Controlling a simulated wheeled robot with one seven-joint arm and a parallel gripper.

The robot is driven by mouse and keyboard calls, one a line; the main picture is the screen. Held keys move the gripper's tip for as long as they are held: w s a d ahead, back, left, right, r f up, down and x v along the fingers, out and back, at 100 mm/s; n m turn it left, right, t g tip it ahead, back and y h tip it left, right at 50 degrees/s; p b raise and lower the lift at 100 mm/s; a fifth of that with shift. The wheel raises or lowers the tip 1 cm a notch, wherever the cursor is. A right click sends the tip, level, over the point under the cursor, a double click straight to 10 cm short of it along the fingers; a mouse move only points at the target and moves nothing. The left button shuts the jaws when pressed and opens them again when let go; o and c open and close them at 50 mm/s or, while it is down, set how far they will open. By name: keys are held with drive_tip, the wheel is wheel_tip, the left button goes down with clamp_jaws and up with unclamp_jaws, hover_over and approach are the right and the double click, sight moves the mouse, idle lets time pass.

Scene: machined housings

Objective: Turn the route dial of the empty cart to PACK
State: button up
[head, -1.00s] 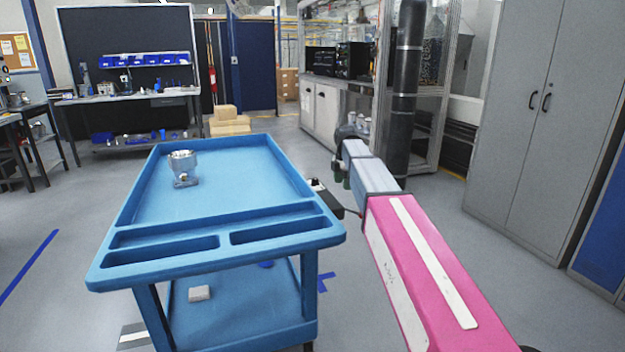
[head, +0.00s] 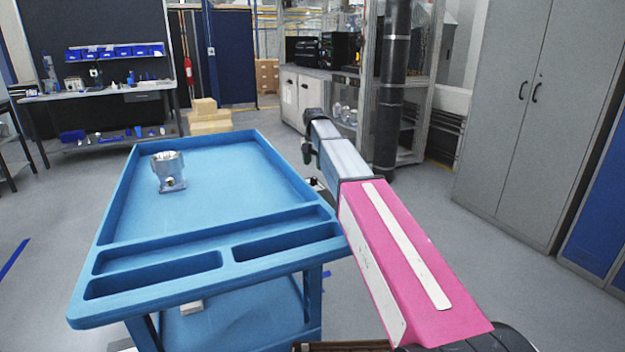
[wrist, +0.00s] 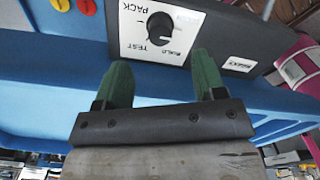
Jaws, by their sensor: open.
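The blue cart (head: 215,235) stands in front of me. It is not empty: a silver machined housing (head: 169,174) stands at the left of its top tray. In the wrist view a dark control box (wrist: 232,40) is fixed by the blue cart wall. Its white plate carries a black round dial (wrist: 160,27) with the words PACK, BUILD and TEST, seen turned over. Which word the dial points at is too small to tell. My gripper (wrist: 163,78) is open, its green fingers apart just short of the plate, with nothing between them. In the head view my arm largely hides the box.
A small pale block (head: 192,307) lies on the cart's lower shelf. Two round buttons, red and yellow (wrist: 87,7), sit beside the dial. Grey cabinets (head: 520,110) stand at the right, a workbench (head: 110,95) at the back left. The floor right of the cart is clear.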

sight(314, 178)
wheel_tip(314, 178, down, 7)
drive_tip(key=shift+f, duration=0.1)
idle(0.3)
drive_tip(key=c, duration=0.9)
